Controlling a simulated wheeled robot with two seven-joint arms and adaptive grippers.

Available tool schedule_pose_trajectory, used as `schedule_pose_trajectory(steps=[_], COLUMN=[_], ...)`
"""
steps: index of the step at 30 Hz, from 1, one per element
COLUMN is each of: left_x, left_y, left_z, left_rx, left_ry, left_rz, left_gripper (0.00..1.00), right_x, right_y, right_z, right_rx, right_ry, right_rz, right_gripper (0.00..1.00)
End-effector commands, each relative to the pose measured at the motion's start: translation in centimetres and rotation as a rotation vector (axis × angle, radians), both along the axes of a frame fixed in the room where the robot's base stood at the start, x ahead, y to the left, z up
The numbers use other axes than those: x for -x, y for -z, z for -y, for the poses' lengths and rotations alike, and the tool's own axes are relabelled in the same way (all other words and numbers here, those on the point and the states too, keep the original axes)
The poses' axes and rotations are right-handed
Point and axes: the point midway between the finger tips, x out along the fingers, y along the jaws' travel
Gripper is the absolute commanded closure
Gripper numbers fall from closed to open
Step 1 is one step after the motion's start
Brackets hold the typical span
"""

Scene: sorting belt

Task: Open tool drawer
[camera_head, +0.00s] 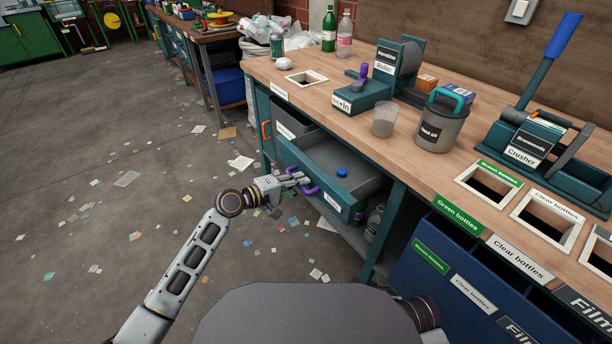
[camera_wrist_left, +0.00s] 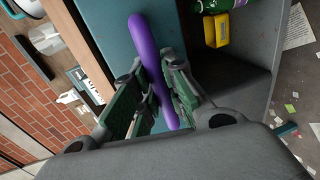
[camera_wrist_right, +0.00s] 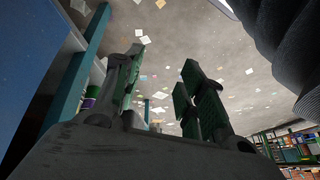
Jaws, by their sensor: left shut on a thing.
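The teal tool drawer (camera_head: 369,186) under the wooden workbench is pulled out, and its grey inside shows with a small blue round thing (camera_head: 342,172) in it. Its purple handle (camera_head: 312,191) is on the front panel. My left gripper (camera_head: 300,181) is at the handle. In the left wrist view the purple handle (camera_wrist_left: 146,42) runs between the green-padded fingers of my left gripper (camera_wrist_left: 158,82), which is shut on it. My right gripper (camera_wrist_right: 163,72) shows only in the right wrist view, with its fingers apart and nothing between them.
The workbench (camera_head: 300,98) carries a grey lidded can (camera_head: 441,127), a clear cup (camera_head: 384,120), a roller device (camera_head: 397,60) and a crusher (camera_head: 530,145). Blue sorting bins (camera_head: 415,282) stand below at the right. The floor left of the bench is open, with scattered scraps.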

Motion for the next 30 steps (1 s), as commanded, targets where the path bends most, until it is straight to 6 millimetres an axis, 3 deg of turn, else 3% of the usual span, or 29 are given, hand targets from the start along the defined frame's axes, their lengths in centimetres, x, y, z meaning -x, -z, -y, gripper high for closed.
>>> schedule_pose_trajectory(steps=[7,18,30], left_x=[2.8,6.2,7.5], left_y=[0.1,0.2,0.1], left_z=[-3.7,-8.3,-10.1], left_rx=[-0.003,-0.002,0.0], left_ry=[0.001,0.002,0.003], left_rz=[-0.004,-0.003,-0.002], left_gripper=[1.0,1.0,1.0], right_x=[0.2,0.4,0.4], right_y=[-1.6,-2.0,-2.0], right_z=[0.5,0.7,0.7], right_rx=[0.024,0.033,0.033], right_ry=[-0.004,-0.004,-0.004], right_rz=[-0.022,-0.03,-0.029], right_gripper=[0.6,0.6,0.6])
